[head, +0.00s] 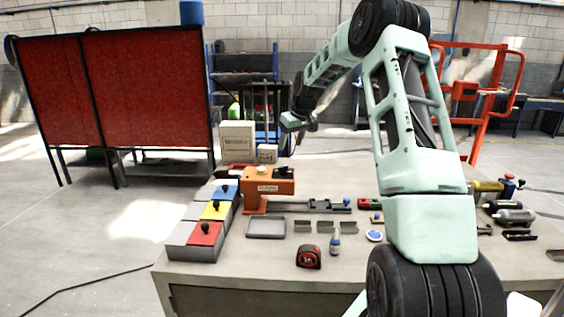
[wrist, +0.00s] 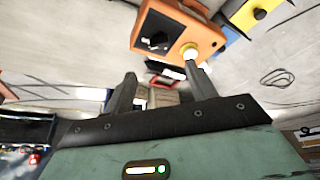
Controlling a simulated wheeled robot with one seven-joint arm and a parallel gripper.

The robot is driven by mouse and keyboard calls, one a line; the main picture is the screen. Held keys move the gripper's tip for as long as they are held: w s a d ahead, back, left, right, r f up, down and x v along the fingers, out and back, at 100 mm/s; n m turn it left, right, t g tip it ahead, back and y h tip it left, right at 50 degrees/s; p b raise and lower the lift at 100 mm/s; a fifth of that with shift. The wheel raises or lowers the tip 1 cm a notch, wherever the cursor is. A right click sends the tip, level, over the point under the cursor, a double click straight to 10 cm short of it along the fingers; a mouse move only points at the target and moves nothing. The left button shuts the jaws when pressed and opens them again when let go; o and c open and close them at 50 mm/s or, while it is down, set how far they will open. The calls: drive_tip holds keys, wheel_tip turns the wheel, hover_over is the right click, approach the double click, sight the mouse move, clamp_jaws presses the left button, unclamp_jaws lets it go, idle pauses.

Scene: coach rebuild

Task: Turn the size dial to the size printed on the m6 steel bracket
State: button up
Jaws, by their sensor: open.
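The orange machine (head: 268,186) stands on the table's far left part. The dial's pointer and size marks are too small to read. Several small grey brackets (head: 325,227) lie in a row in front of the machine. I cannot tell which is the m6 steel one, nor read any print. My gripper (wrist: 160,72) is open and empty, its fingers apart from the dial. In the head view it hangs above and behind the machine.
Grey bins with red (head: 205,234), yellow and blue lids stand left of the machine. Cartons (head: 237,140) stand behind. My arm hides part of the table's right side.

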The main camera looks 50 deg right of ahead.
sight(284, 167)
drive_tip(key=p+x, duration=0.3)
drive_tip(key=x, duration=0.7)
drive_tip(key=shift+w+f, duration=0.2)
drive_tip(key=shift+f, duration=0.2)
drive_tip(key=c, duration=1)
